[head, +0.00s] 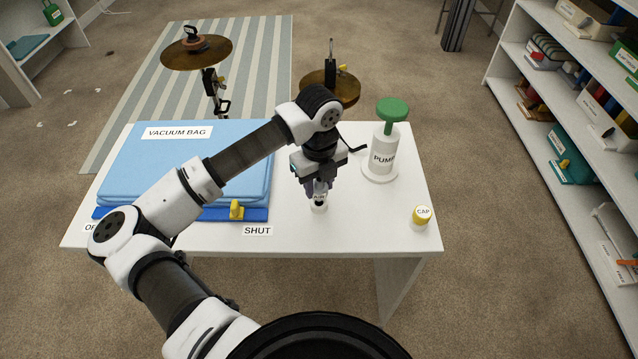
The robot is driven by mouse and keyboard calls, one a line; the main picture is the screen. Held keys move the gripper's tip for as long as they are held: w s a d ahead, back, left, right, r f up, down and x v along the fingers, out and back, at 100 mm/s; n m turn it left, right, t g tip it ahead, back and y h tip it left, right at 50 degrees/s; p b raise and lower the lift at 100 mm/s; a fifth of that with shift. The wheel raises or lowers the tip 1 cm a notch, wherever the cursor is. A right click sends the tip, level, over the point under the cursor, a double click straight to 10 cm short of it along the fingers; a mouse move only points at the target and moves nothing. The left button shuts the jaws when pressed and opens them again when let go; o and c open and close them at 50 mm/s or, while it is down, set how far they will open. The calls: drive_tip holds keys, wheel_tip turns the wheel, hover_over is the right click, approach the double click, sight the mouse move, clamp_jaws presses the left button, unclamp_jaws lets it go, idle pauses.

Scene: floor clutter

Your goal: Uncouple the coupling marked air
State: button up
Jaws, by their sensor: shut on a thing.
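My gripper (318,184) reaches down over the middle of the white table and is shut on a small white fitting (320,206). The fitting stands upright on the tabletop, with its upper part between the fingers. It bears a small label that is too small to read, so I cannot tell whether it is the coupling marked air. A blue vacuum bag (120,180) lies flat at the left of the table, with a yellow lever (236,210) at its front edge, near the SHUT label.
A white pump (381,160) with a green knob stands right of my gripper. A yellow cap (421,216) sits at the table's right front. Shelves (545,95) line the right.

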sight(319, 186)
drive_tip(key=shift+f+b, duration=1.55)
drive_tip(key=shift+b, duration=0.3)
drive_tip(key=o, duration=1.1)
drive_tip(key=shift+o, duration=0.2)
wheel_tip(319, 186, up, 13)
drive_tip(key=shift+f+b, duration=0.1)
drive_tip(key=shift+b, duration=0.6)
drive_tip(key=shift+r, duration=0.55)
